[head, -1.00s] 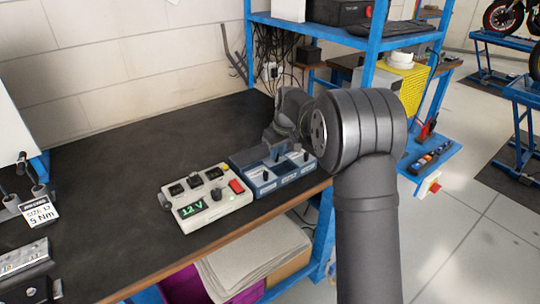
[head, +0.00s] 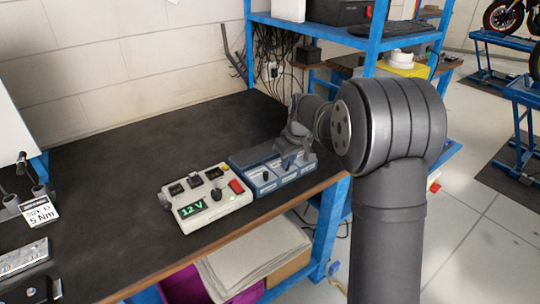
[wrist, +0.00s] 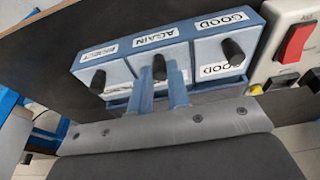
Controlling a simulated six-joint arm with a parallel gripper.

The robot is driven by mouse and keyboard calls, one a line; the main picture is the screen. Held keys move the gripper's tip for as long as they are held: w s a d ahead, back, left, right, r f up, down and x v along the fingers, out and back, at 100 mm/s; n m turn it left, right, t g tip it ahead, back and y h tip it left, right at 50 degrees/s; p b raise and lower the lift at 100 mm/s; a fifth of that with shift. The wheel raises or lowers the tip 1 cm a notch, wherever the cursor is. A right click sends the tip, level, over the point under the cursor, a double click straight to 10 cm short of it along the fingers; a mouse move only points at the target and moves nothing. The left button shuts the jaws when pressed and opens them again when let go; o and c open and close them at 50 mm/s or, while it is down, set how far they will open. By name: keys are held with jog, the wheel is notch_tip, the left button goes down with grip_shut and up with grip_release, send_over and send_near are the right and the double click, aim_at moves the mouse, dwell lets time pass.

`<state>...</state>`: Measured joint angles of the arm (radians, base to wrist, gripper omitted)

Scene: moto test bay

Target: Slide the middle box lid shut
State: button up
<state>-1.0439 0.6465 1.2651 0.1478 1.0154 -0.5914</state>
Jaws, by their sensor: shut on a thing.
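The blue three-part box (head: 262,188) sits on the bench, and its front shows in the wrist view (wrist: 120,62). Three dark knobs stand in a nearly straight row there: a left one (wrist: 97,80), a middle one (wrist: 159,66) by the AGAIN label (wrist: 155,38), and a right one (wrist: 232,50) by a GOOD label. My gripper (wrist: 161,82) is shut on the middle lid's knob, one finger on each side. In the head view my gripper (head: 290,160) covers part of the box's right side. The middle lid's panel is mostly hidden by the fingers.
A cream power unit (head: 208,205) with a red switch and a 12 V display stands close beside the box. The dark bench top (head: 110,190) is clear behind and to the left. A blue shelf frame (head: 365,60) rises behind my arm.

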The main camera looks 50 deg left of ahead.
jog(key=o, duration=0.7)
jog(key=shift+c, duration=0.2)
jog(key=shift+r, duration=0.1)
jog(key=shift+a+v, duration=0.25)
jog(key=shift+v, duration=0.85)
jog(key=shift+a+v, duration=0.3)
jog(key=shift+v, duration=0.8)
jog(key=shift+a+v, duration=0.25)
jog(key=shift+v, duration=0.85)
jog(key=shift+r, duration=0.2)
